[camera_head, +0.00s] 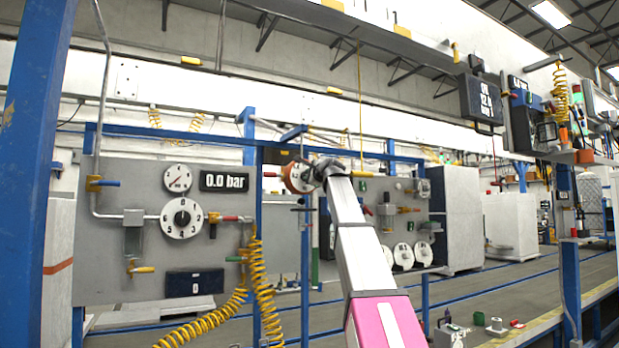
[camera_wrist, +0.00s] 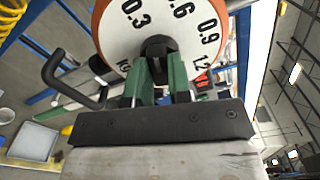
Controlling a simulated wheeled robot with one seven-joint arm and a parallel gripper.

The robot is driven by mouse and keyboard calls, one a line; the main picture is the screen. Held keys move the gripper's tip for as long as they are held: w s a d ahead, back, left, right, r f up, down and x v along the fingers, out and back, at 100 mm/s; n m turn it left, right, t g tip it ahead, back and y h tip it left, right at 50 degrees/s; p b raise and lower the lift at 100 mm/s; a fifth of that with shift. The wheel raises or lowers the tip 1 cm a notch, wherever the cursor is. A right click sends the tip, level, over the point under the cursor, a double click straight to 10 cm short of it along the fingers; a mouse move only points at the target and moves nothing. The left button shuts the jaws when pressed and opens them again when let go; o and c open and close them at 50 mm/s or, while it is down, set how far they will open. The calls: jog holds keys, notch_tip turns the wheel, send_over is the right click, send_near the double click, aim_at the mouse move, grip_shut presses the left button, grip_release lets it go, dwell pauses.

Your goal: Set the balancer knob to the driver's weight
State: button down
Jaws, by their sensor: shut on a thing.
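The balancer is a round drum with an orange rim (camera_head: 296,178) at the upper middle of the head view. In the wrist view its white dial face (camera_wrist: 204,47) carries the marks 0.3, a partly hidden one ending in 6, 0.9 and 1.2, with "kg" at lower left. The black balancer knob (camera_wrist: 158,47) is at the dial's centre. My gripper (camera_wrist: 160,72) has its green fingers shut on the knob, one on each side. In the head view my gripper (camera_head: 318,176) is beside the drum, and the knob is hidden. I cannot make out a driver or its weight.
A grey panel at left holds a pressure gauge (camera_head: 177,178), a "0.0 bar" display (camera_head: 224,181) and a numbered regulator dial (camera_head: 182,218). Yellow coiled hoses (camera_head: 262,290) hang beside it. A black bent handle (camera_wrist: 68,78) is left of the fingers. Blue posts (camera_head: 42,130) frame the station.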

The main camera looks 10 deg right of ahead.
jog(key=m, duration=0.5)
jog(key=shift+m, duration=0.3)
dwell(0.4)
jog(key=c, duration=1)
grip_release()
jog(key=shift+c, duration=0.2)
jog(key=shift+s, duration=0.1)
jog(key=v, duration=1)
jog(key=shift+s, duration=0.35)
jog(key=shift+d, duration=0.1)
